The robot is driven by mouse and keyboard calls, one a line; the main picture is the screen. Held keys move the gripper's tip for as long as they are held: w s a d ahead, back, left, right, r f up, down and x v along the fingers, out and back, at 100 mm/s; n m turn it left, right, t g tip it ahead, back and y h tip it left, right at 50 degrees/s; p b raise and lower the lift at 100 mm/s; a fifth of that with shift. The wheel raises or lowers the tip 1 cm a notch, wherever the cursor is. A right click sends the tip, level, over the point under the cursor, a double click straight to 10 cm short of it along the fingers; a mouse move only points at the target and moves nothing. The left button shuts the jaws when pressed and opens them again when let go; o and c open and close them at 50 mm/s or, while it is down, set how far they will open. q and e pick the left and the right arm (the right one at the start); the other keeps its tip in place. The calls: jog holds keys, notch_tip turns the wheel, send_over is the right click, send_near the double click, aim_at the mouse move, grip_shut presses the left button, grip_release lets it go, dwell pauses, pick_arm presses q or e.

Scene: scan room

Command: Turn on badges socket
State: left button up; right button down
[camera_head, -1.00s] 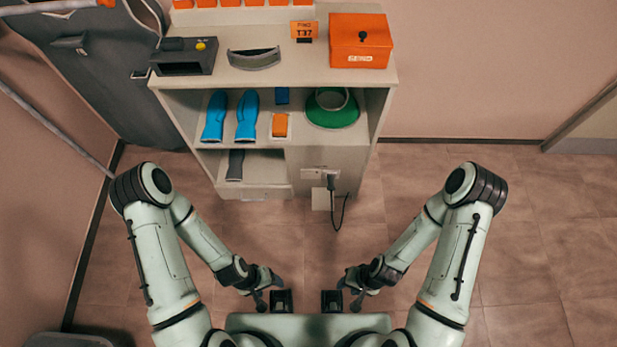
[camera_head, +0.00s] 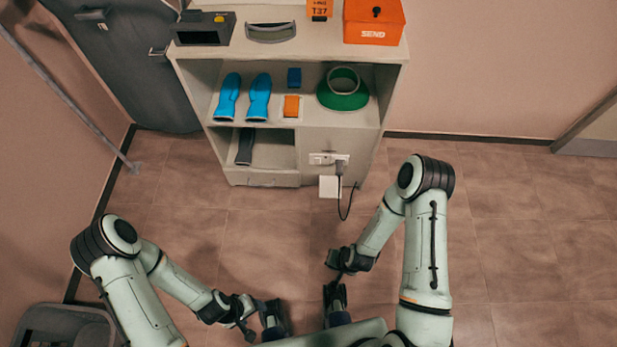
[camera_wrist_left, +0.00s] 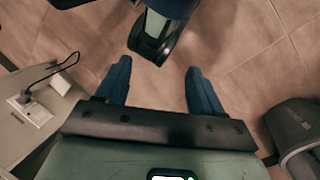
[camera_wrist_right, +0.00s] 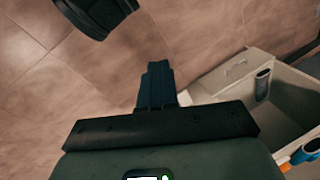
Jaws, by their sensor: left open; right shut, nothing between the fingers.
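A white socket plate (camera_head: 328,159) is on the lower right front of the shelf cabinet, with a dark plug (camera_head: 339,169) at its right end. A black cord loops down from the plug. The plate also shows at the left of the left wrist view (camera_wrist_left: 30,108). Its label and switch state are too small to read. My left gripper (camera_head: 253,318) is open and empty, low over the floor; its two blue fingers stand apart in the left wrist view (camera_wrist_left: 160,88). My right gripper (camera_head: 333,262) is shut and empty, its fingers together in the right wrist view (camera_wrist_right: 156,86), short of the cabinet.
The cabinet (camera_head: 314,145) holds blue gloves (camera_head: 245,97), a green round item (camera_head: 344,101) and an orange box (camera_head: 374,22). A white square (camera_head: 329,187) is below the socket plate. A dark chair-like object (camera_head: 62,325) is at lower left. Floor before the cabinet is clear.

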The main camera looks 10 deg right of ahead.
pick_arm(q)
jog(key=a+f+b, duration=0.2)
jog(key=f+b, duration=0.8)
jog(key=f, duration=0.1)
jog(key=a+f+n+y+b, duration=0.1)
jog(key=a+f+b, duration=0.1)
jog(key=f+b, duration=0.8)
notch_tip(320, 180, down, 2)
jog(key=shift+a+f+n, duration=0.15)
jog(key=shift+n, duration=0.15)
pick_arm(e)
jog(key=w+d+f+m+t+h, duration=0.1)
jog(key=w+f+m+t+h, duration=0.2)
jog(key=w, duration=1.4)
jog(key=w+d+f+m+t+h, duration=0.1)
jog(key=w+f+m+t+h, duration=0.2)
jog(key=w+f+m+t, duration=0.4)
jog(key=w+f+m, duration=0.4)
jog(key=w+f, duration=0.1)
jog(key=w, duration=0.5)
jog(key=shift+w+t, duration=0.3)
jog(key=shift+t, duration=0.1)
pick_arm(q)
jog(key=shift+w, duration=0.25)
pick_arm(e)
jog(key=shift+d, duration=0.1)
